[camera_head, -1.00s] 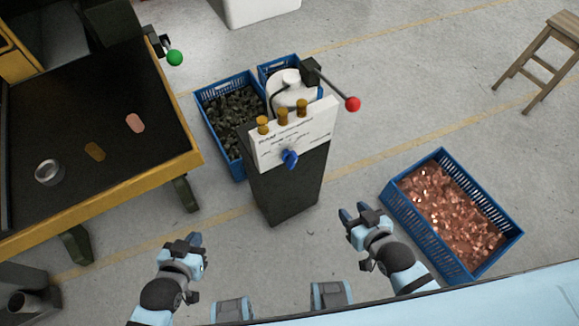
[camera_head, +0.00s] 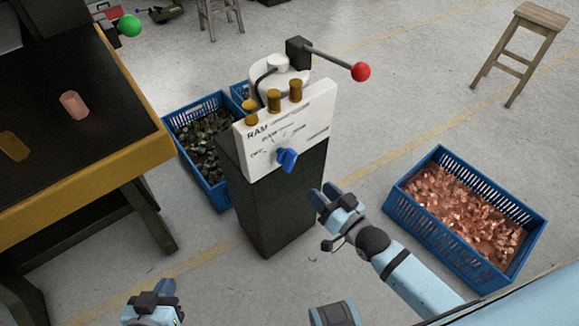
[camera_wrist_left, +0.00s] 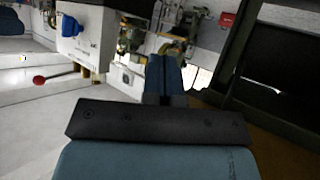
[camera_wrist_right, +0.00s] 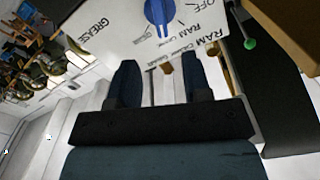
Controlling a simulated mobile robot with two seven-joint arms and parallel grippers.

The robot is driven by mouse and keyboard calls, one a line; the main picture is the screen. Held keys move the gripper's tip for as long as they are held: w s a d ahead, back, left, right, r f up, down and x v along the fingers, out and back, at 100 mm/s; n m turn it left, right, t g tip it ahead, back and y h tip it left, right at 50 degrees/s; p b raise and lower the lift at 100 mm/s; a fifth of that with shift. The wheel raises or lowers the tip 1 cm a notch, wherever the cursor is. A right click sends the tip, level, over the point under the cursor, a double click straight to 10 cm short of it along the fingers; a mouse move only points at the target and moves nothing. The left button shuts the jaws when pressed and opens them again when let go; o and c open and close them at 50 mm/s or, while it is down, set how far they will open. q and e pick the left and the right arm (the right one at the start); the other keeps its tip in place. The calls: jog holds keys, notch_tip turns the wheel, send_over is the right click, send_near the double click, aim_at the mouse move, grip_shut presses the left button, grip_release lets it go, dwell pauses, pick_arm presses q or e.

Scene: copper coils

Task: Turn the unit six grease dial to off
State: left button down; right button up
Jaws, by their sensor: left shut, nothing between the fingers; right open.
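A blue dial (camera_head: 286,159) sits on the white sloped panel (camera_head: 315,120) of a dark pedestal, centre of the head view. The right wrist view shows the dial (camera_wrist_right: 158,12) at its top edge, with printed words including OFF, GREASE and RAM around it; I cannot tell its exact setting. My right gripper (camera_head: 326,197) is below and right of the dial, apart from it. Its fingers (camera_wrist_right: 158,65) are open and empty, pointing toward the panel. My left gripper (camera_head: 165,288) is low at the bottom edge, shut and empty, away from the pedestal.
Several brass caps (camera_head: 273,101) and a red-knobbed lever (camera_head: 361,72) top the pedestal. A blue crate of copper pieces (camera_head: 396,206) stands right, another blue crate (camera_head: 215,198) behind left. A yellow-edged bench (camera_head: 150,160) is at left. Floor before the pedestal is clear.

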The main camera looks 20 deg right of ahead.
aim_at(293, 164)
jog(key=b+x, duration=0.1)
jog(key=x, duration=1.1)
jog(key=shift+b, duration=0.4)
grip_shut()
